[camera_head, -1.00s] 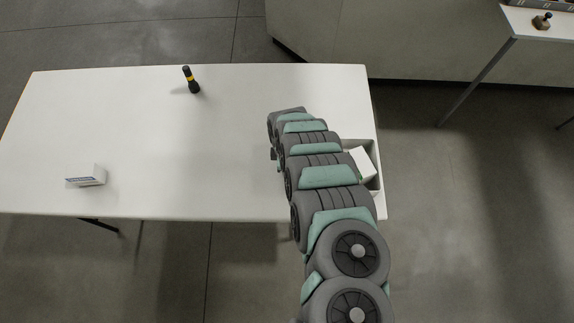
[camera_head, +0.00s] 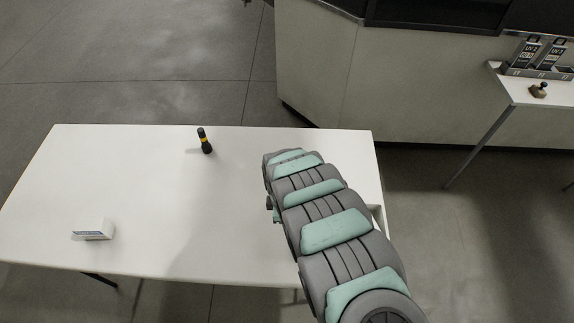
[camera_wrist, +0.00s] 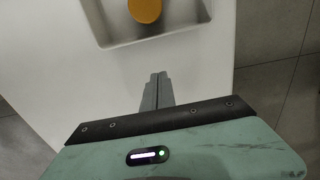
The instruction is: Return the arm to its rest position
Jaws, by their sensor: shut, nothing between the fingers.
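My arm (camera_head: 320,215) reaches from the bottom right over the right part of the white table (camera_head: 130,190). Its end hides most of my gripper in the head view. In the wrist view my gripper (camera_wrist: 158,78) is shut, its two fingers together with nothing between them. It points toward a pale recessed bin (camera_wrist: 160,38) at the table's right side and is apart from it. An orange round thing (camera_wrist: 145,10) lies in that bin, cut by the picture's top edge.
A black and yellow flashlight-like object (camera_head: 204,140) stands at the table's back. A small white box (camera_head: 93,230) lies at the front left. A side table (camera_head: 515,85) at the right holds small items. The table's middle is clear.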

